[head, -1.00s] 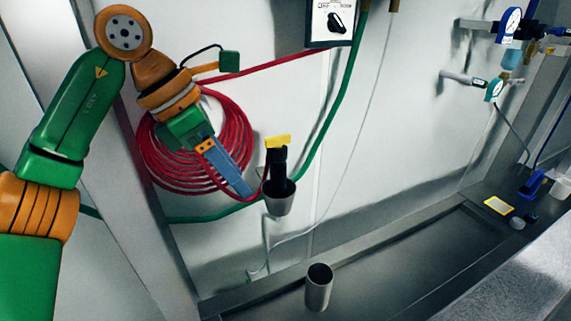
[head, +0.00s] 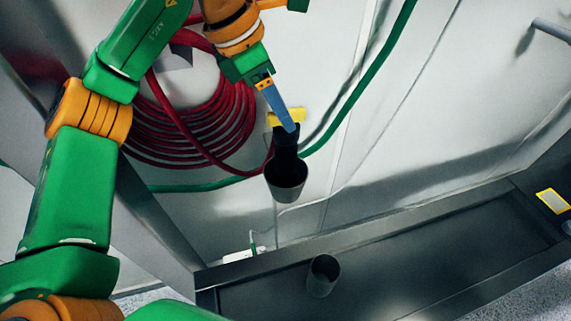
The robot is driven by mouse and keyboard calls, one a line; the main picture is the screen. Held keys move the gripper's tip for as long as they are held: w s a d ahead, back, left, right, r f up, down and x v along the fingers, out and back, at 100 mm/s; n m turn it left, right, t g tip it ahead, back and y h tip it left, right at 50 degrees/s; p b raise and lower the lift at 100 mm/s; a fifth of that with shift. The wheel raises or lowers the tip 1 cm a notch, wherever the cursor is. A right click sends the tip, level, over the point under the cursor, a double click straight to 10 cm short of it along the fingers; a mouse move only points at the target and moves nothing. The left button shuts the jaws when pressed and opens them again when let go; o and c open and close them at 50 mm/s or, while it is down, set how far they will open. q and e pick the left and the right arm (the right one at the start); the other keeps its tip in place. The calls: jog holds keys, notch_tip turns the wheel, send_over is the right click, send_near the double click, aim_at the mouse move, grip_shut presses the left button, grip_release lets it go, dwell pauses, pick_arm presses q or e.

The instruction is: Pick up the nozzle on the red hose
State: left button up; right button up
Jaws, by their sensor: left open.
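The nozzle (head: 285,142) is black with a yellow part (head: 298,115) at its top. It stands upright in a dark grey cup-shaped holder (head: 287,183) against the white wall, with its lower end hidden in the cup. The red hose (head: 205,125) hangs coiled on the wall to the left, and a strand of it runs toward the holder. My left gripper (head: 290,127) is open, its blue fingers reaching down across the nozzle's top from the upper left. One finger mostly hides the other, and I cannot tell whether they touch the nozzle. My right gripper is out of view.
A green hose (head: 362,82) runs down the wall just right of the nozzle. A metal trough (head: 430,255) lies below, with an open grey cup (head: 323,272) near its left end. A yellow-framed card (head: 553,201) lies at the right. The wall to the right is mostly free.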

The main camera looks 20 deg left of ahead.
pick_arm(q)
jog(key=shift+w+d+f, duration=0.1)
jog(key=shift+w+f, duration=0.25)
jog(key=shift+f, duration=0.1)
jog(key=shift+w+f, duration=0.2)
jog(key=shift+w, duration=0.25)
jog(key=shift+s+r, duration=0.2)
jog(key=shift+s, duration=0.15)
grip_shut()
jog(key=shift+w, duration=0.15)
